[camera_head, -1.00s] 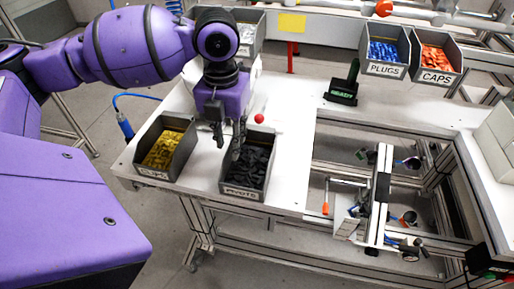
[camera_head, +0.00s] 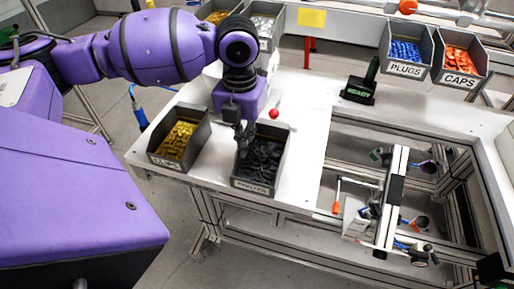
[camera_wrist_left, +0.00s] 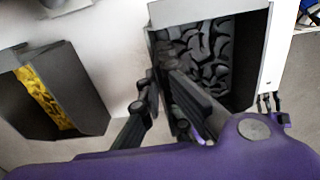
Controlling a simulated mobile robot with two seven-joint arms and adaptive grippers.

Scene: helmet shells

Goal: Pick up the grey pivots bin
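The grey pivots bin (camera_head: 254,186), filled with dark pivots, sits on the white table near its front edge. My left gripper (camera_head: 243,148) reaches down at the bin's left wall. In the left wrist view, its two fingers (camera_wrist_left: 162,80) are close together, one on each side of that wall, and look shut on it. The bin (camera_wrist_left: 252,55) also shows there, its lower part hidden by the gripper. The bin still rests on the table. My right gripper is out of view.
A grey bin of yellow clips (camera_head: 163,161) stands just left of the pivots bin. A red ball-topped piece (camera_head: 274,113) is behind it. Blue plugs (camera_head: 405,69) and orange caps (camera_head: 459,79) bins stand at the back right. A frame opening with a fixture (camera_head: 392,205) lies right.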

